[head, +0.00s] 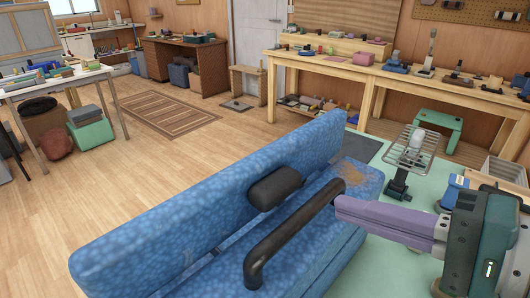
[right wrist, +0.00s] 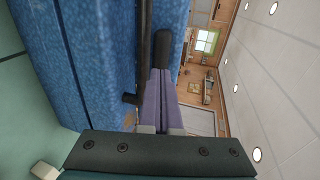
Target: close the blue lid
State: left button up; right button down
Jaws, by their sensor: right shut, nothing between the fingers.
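The blue lid (head: 190,215) is a long mottled panel that stands raised and tilted along the far side of the blue crate (head: 335,250). A black block (head: 275,188) sits on the lid. In the right wrist view the fingers (right wrist: 160,85) lie beside the bar (right wrist: 145,50) and the blue surface. My left gripper is out of view.
The crate rests on a pale green surface (head: 405,185). A wire-topped stand (head: 398,180) is behind my right gripper. A long wooden workbench (head: 370,72) with tools lines the back. Wooden floor (head: 60,215) lies open to the left.

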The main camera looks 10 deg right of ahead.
aim_at(288, 192)
jog(key=x, duration=0.6)
jog(key=shift+w+a, duration=0.15)
jog(key=shift+a, duration=0.05)
